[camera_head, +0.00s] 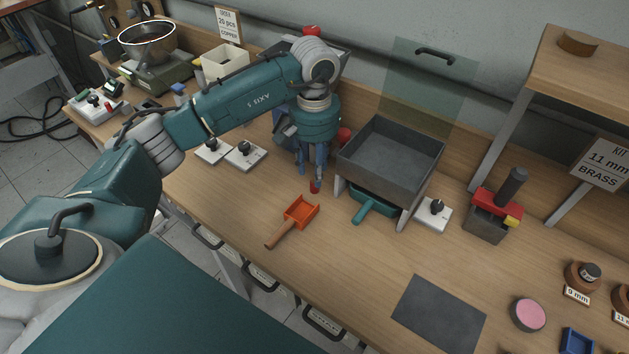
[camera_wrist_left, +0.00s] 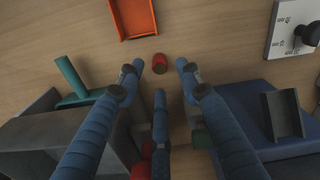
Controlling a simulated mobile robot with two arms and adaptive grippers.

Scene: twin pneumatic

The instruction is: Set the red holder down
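The red holder, which looks like a small red cylinder (camera_head: 315,187), stands on the wooden bench just below the fingertips of my left gripper (camera_head: 312,173). In the left wrist view the red holder (camera_wrist_left: 159,63) lies between the two side fingertips, with a visible gap on each side. The three blue fingers of my left gripper (camera_wrist_left: 160,75) are spread and close on nothing. My right gripper is in neither view.
An orange scoop (camera_head: 300,212) lies just in front of the red holder. A grey tray on legs (camera_head: 390,160) stands to its right, with a teal scoop (camera_head: 368,204) under it. White switch boxes (camera_head: 245,155) are to the left.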

